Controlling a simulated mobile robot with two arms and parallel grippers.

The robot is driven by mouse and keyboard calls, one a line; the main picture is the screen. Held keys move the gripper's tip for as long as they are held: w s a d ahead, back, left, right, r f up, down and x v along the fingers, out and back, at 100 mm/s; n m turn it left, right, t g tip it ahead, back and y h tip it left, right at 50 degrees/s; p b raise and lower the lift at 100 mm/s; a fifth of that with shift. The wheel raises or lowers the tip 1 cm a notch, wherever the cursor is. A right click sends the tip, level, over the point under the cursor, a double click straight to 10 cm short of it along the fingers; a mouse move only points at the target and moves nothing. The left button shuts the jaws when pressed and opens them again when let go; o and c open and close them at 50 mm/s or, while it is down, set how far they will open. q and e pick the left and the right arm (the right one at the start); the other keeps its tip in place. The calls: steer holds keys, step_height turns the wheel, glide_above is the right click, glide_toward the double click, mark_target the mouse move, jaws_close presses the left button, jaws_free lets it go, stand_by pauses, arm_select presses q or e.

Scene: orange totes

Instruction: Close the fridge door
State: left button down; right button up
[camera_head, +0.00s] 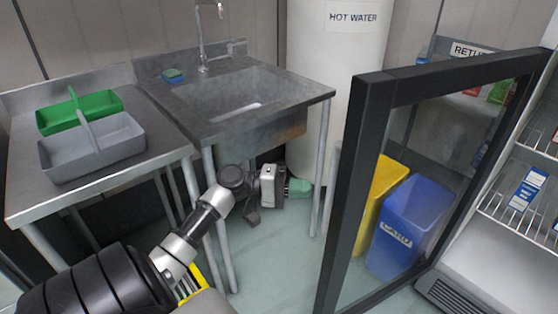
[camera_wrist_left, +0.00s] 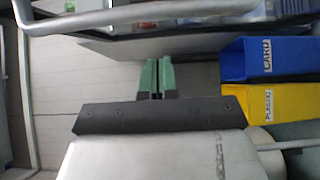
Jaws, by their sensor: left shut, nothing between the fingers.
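The fridge door (camera_head: 352,190) is a glass pane in a black frame. It stands wide open in the head view, its far side by the fridge (camera_head: 480,265) at the right and its free edge toward the middle. My left gripper (camera_head: 298,187) has green fingertips and is left of the door's free edge, apart from it, low beside the sink. In the left wrist view its fingers (camera_wrist_left: 157,76) are together with nothing between them. A dark-framed panel (camera_wrist_left: 170,45) lies beyond them there, probably the door. My right gripper is out of view.
A blue bin (camera_head: 408,225) and a yellow bin (camera_head: 375,200) show behind the door glass. A metal sink table (camera_head: 255,125) stands behind my left arm, with a counter holding grey (camera_head: 95,150) and green trays at left. A white water tank (camera_head: 335,70) stands behind.

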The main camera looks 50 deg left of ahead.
arm_select(q)
steer(key=shift+s+d+p, duration=0.2)
steer(key=shift+d+p, duration=0.1)
steer(key=shift+d, duration=1.75)
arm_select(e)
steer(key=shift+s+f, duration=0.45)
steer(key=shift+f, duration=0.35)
arm_select(q)
steer(key=shift+d, duration=0.1)
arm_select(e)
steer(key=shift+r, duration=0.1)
